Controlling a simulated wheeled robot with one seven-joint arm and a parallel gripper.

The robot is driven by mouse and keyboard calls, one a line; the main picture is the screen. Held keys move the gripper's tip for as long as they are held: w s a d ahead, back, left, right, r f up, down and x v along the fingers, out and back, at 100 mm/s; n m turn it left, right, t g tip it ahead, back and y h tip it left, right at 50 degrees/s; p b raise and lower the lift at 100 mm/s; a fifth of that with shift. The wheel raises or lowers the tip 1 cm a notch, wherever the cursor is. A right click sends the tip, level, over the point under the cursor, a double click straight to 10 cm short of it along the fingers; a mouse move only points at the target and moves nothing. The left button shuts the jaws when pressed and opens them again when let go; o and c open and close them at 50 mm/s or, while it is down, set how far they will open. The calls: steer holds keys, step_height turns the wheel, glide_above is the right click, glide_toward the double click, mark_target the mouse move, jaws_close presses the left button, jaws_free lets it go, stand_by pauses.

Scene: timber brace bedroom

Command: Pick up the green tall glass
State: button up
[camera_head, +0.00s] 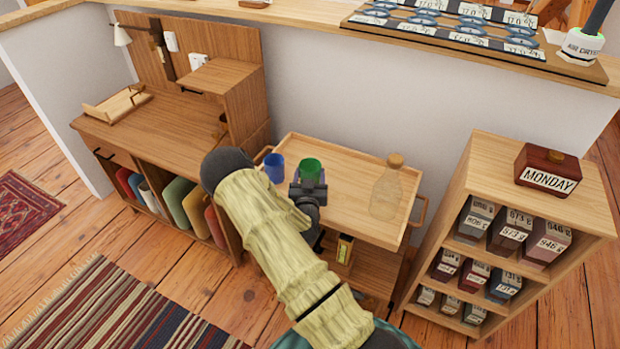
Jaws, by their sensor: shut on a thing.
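The green tall glass (311,169) stands upright on the wooden tray-topped cart (345,168), or just above it; I cannot tell which. My gripper (309,188) reaches it from the front and is shut on it. The gripper and wrist hide the lower part of the glass and the fingertips. A blue cup (275,167) stands on the cart just left of the green glass, apart from it.
A clear bottle with a cork-like stopper (388,186) stands at the cart's right. A shelf with labelled boxes (510,235) is to the right, and a wooden desk (165,135) to the left. A wall (400,110) runs behind. The cart's middle is clear.

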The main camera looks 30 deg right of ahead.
step_height(320, 180, up, 10)
steer(key=p, duration=0.1)
